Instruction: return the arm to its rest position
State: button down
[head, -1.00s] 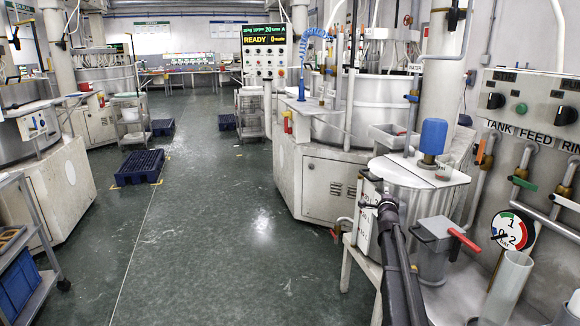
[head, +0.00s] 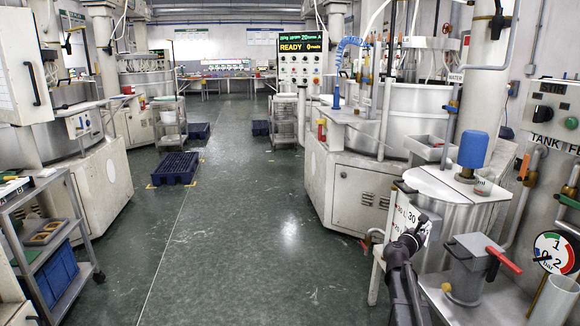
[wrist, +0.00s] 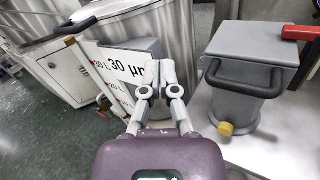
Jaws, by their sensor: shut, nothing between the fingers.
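My arm rises from the bottom edge of the head view, right of centre. My gripper (head: 422,224) is at its end, in front of the label plate marked 30 on the steel tank (head: 460,200). In the wrist view, my gripper (wrist: 158,72) has its two fingers together with nothing between them. The plate marked "30 µm" (wrist: 126,62) is just behind and left of the fingers; I cannot tell whether they touch it.
A grey canister (head: 470,268) with a red lever stands right of the gripper on a white bench (head: 440,296). A large lapping machine (head: 357,200) stands behind. A shelf cart (head: 50,230) stands at left. The green floor (head: 235,240) between is clear.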

jog(key=s+a+f+m+g+y, duration=0.7)
jog(key=s+a+f+m, duration=0.4)
jog(key=s+f+m, duration=0.45)
jog(key=s+a+f+m+g+y, duration=0.2)
jog(key=s+a+m+y, duration=0.2)
jog(key=s+a, duration=0.35)
jog(key=s+a+f+m+g+y, duration=0.25)
jog(key=s+a+m, duration=0.3)
jog(key=a, duration=0.35)
notch_tip(320, 180, up, 26)
jog(key=n+p, duration=0.1)
jog(key=p, duration=2.4)
jog(key=shift+s, duration=0.25)
jog(key=shift+y, duration=0.25)
